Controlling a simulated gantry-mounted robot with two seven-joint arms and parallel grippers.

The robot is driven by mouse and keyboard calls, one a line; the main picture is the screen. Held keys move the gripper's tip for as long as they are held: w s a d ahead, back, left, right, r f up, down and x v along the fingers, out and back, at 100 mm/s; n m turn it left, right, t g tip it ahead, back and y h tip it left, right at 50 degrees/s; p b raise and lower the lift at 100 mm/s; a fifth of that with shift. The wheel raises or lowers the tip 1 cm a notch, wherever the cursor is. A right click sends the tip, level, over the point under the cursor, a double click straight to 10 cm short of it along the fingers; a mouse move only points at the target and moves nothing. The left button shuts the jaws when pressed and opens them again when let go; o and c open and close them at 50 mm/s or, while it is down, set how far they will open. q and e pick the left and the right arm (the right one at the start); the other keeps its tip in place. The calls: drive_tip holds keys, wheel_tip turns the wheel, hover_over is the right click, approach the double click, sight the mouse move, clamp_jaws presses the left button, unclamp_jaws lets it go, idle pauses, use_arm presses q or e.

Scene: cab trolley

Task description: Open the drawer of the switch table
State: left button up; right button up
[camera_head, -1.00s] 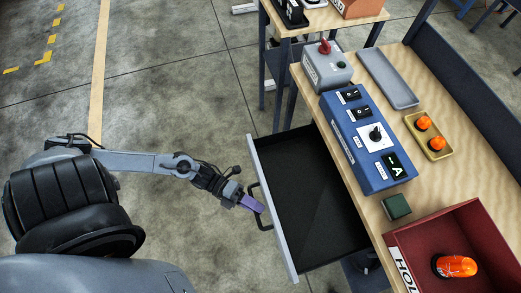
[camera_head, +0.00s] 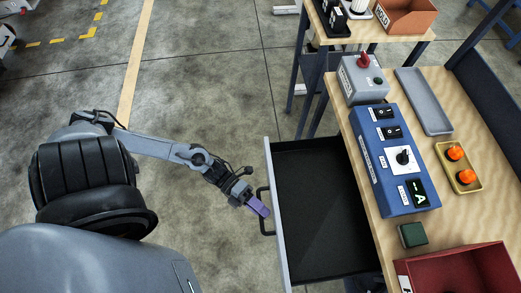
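The drawer (camera_head: 318,243) of the switch table is pulled well out to the left, and its dark inside looks empty. Its grey front panel (camera_head: 281,225) carries a dark bar handle (camera_head: 263,212) on the outer side. My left gripper (camera_head: 259,206) has purple fingers and is at the handle. I cannot tell whether the fingers are closed around the bar or only beside it. The switch table's wooden top (camera_head: 440,236) lies to the right of the drawer. My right gripper is not in view.
On the table stand a blue switch box (camera_head: 387,165), a grey box with a red knob (camera_head: 362,80), a grey tray (camera_head: 424,101), a yellow tray of orange lamps (camera_head: 469,183), a green block (camera_head: 412,234) and a red bin (camera_head: 462,268). The floor left of the drawer is clear.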

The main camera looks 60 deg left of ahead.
use_arm(q)
drive_tip(key=p+v, duration=0.2)
drive_tip(key=v, duration=0.8)
drive_tip(key=shift+s+a, duration=0.2)
drive_tip(key=shift+a, duration=0.1)
drive_tip(key=shift+r, duration=0.1)
